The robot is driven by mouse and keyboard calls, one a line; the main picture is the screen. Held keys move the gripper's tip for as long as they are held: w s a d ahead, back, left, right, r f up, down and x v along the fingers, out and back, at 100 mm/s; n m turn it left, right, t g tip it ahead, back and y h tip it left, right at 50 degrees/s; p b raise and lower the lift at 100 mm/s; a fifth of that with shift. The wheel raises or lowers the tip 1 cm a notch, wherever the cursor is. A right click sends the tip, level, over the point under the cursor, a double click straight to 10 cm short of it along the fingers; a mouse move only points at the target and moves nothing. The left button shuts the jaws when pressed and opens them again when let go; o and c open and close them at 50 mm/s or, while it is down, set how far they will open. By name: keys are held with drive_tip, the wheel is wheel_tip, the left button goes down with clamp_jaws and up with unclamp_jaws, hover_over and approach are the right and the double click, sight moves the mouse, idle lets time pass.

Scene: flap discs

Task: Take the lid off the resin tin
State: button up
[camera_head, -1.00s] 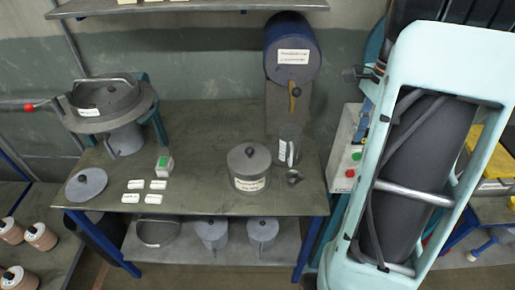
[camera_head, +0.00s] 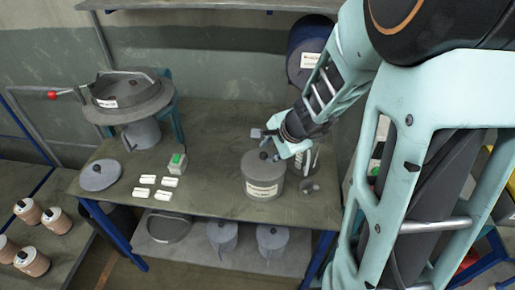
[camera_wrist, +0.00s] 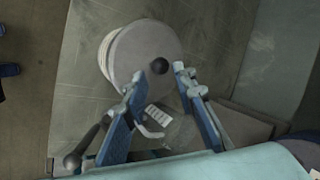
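A round grey tin (camera_head: 263,190) with a white label stands upright on the bench; I take it to be the resin tin, but its label is too small to read. Its flat grey lid (camera_head: 253,162) with a dark ball knob (camera_head: 264,155) is on it. The lid (camera_wrist: 140,45) and knob (camera_wrist: 160,66) also show in the wrist view. My gripper (camera_head: 266,144) is open and empty just above the lid. In the wrist view its fingertips (camera_wrist: 159,74) are on either side of the knob, apart from it. Their exact height over it is unclear.
A clear jar (camera_head: 308,160), partly behind my gripper, and a small metal cup (camera_head: 309,187) stand right of the tin. Left are white blocks (camera_head: 148,179), a green-topped box (camera_head: 177,163) and a loose round lid (camera_head: 100,175). The bench between is clear.

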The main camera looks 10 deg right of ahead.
sight(264, 155)
drive_tip(key=x, duration=0.2)
drive_tip(key=b+x, duration=0.1)
drive_tip(key=x, duration=0.1)
drive_tip(key=b+x, duration=0.1)
drive_tip(key=x, duration=0.1)
drive_tip(key=shift+w+d+f, duration=0.2)
drive_tip(key=shift+w+f, duration=0.05)
drive_tip(key=shift+f, duration=0.1)
drive_tip(key=shift+c, duration=0.4)
clamp_jaws()
